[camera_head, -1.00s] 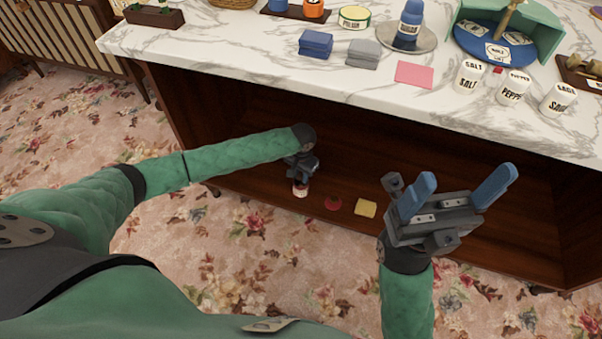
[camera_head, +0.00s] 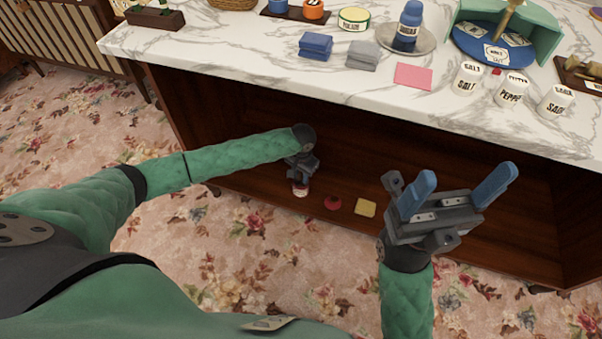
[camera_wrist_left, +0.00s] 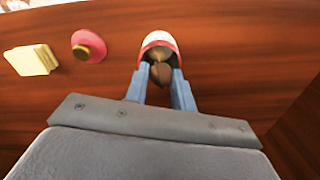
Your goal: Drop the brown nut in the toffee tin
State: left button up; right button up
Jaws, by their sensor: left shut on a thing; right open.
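The toffee tin (camera_head: 300,190), white and red, stands open on the wooden shelf under the counter. In the left wrist view its red-and-white rim (camera_wrist_left: 158,37) lies just beyond my fingertips, with something tan-brown showing inside. My left gripper (camera_wrist_left: 161,78) is shut on the brown nut (camera_wrist_left: 160,73), which shows between the blue fingertips at the near edge of the tin's mouth. I cannot tell whether the nut is above the opening or inside it. In the head view the left gripper (camera_head: 300,172) hides the nut. My right gripper (camera_head: 460,195) is open and empty, in front of the counter.
A red lid with a gold knob (camera_wrist_left: 88,46) and a yellow block (camera_wrist_left: 32,60) lie beside the tin on the shelf. The marble counter (camera_head: 250,70) overhangs the shelf and carries folded cloths, jars and a pink card (camera_head: 413,76). The shelf right of the block looks clear.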

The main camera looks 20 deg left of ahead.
pick_arm(q)
jog(key=shift+p, duration=0.4)
dwell(0.3)
jog(key=o, duration=1)
